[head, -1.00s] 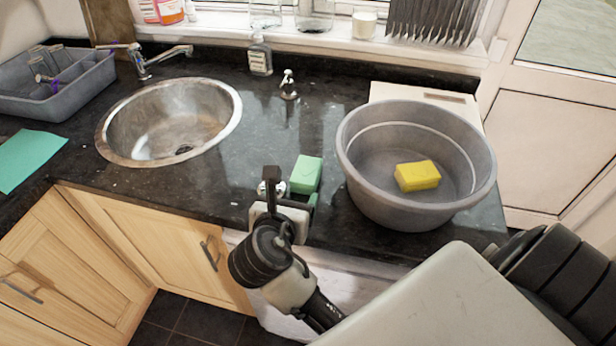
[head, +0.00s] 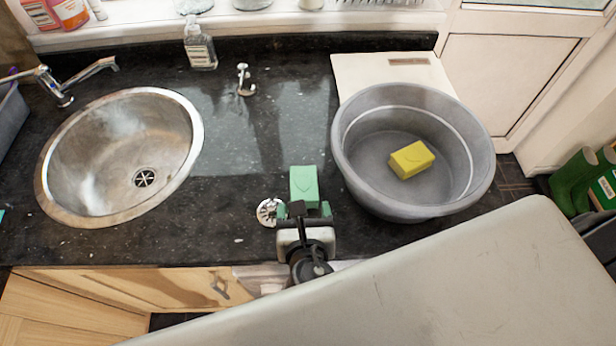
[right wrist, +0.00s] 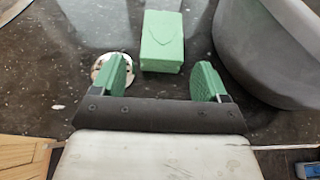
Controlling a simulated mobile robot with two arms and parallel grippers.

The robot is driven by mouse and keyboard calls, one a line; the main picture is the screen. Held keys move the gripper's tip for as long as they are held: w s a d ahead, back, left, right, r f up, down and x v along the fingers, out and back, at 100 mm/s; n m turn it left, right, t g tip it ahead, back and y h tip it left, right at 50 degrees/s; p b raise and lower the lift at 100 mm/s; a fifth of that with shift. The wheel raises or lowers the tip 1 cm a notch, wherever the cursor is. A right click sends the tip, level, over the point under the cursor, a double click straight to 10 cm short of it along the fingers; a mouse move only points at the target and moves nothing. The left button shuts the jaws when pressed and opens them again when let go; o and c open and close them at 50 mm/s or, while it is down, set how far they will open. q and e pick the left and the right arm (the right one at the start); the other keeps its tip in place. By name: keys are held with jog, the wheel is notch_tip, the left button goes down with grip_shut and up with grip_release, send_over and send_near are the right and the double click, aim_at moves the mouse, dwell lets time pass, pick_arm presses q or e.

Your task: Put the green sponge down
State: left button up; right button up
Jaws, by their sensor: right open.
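The green sponge (head: 304,186) lies on the dark granite counter, left of the grey basin. My right gripper (head: 304,210) is just in front of it, on the near side, open, with green pads on its fingers. In the right wrist view the sponge (right wrist: 162,41) lies just beyond the open fingertips (right wrist: 161,72), between their lines, with nothing held. My left gripper is not in view.
A grey basin (head: 345,170) holding a yellow sponge (head: 411,160) stands close on the right. A round metal strainer (head: 269,212) lies beside my gripper's left finger. A steel sink (head: 190,150) is farther left.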

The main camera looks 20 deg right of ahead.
aim_at(304, 189)
jog(key=x, duration=0.3)
jog(key=shift+w+d, duration=0.2)
jog(key=shift+w, duration=0.05)
jog(key=p+x, duration=0.1)
jog(key=x, duration=0.4)
jog(key=shift+s+d, duration=0.1)
jog(key=shift+w+f, duration=0.15)
jog(key=shift+w, duration=0.05)
jog(key=shift+c, duration=0.7)
jog(key=c, duration=0.6)
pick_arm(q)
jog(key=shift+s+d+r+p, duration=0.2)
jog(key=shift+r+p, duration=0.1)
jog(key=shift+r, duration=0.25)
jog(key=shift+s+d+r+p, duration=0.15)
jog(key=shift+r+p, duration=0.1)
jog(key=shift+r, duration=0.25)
pick_arm(e)
notch_tip(304, 189, up, 18)
